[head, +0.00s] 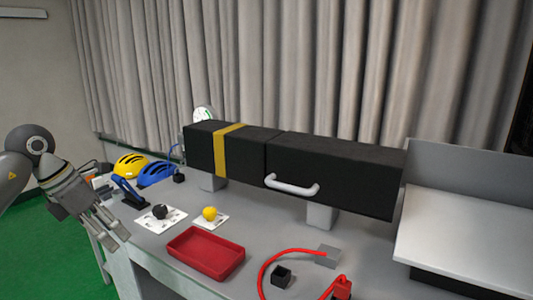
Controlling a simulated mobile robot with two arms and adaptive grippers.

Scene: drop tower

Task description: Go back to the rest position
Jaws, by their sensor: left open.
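My left gripper (112,232) is at the left of the head view. It is open and empty, with its fingers pointing down over the table's left edge. It is left of the white plate that bears a black ball (160,212) and apart from it. My right gripper is not in view.
A grey table (215,272) bears a black box with a yellow band (230,150) and white handle (291,185), a red tray (206,252), a yellow ball (210,213), yellow (131,166) and blue (157,173) helmets and a red cable (264,267). Green floor (40,255) lies left.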

